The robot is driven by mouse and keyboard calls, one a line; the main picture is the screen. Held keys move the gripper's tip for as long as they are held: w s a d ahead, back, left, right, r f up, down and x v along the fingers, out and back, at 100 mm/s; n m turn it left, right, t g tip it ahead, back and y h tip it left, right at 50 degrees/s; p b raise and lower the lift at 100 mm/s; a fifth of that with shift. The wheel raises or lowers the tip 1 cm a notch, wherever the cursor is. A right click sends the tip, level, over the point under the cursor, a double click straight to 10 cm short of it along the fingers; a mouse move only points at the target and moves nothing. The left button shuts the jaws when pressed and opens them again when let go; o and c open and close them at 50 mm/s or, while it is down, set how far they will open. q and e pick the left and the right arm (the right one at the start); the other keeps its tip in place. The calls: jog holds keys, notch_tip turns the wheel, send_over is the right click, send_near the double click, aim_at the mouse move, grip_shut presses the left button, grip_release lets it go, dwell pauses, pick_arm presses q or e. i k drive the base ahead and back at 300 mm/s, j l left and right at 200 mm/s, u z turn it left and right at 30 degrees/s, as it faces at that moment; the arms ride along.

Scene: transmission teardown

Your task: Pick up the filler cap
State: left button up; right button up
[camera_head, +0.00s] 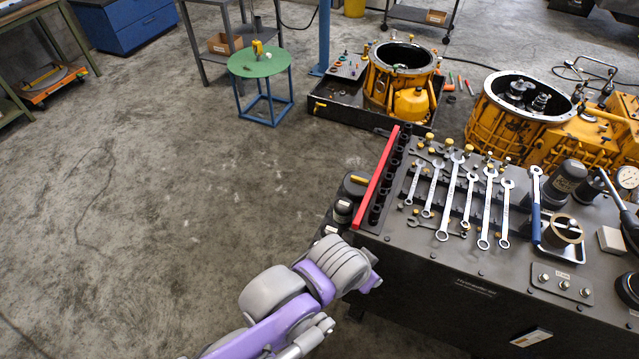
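I cannot pick out a filler cap with certainty. Small brass-coloured knobs (457,156) stand along the back of the tool bench, and a small yellow object (257,48) stands on the green round stool (245,66); neither is clearly a filler cap. One purple and grey arm of mine reaches up from the bottom edge to the bench's left front corner. No gripper fingers show on it, and my other arm is outside the view.
The dark tool bench (425,268) fills the right, with several wrenches (487,205), a red bar (377,178) and a tape roll (562,232). Yellow housings (400,75) (520,115) stand behind it. A blue cabinet (125,22) is at upper left. The concrete floor at left is clear.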

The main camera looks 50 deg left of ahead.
aim_at(354, 185)
jog(key=u, duration=1.3)
jog(key=k+z, duration=0.1)
jog(key=k, duration=0.5)
jog(key=k+l+z, duration=0.15)
jog(key=k, duration=0.45)
jog(key=z, duration=3.5)
jog(key=k+j+z, duration=0.2)
jog(key=k+j, duration=2)
jog(key=j, duration=0.2)
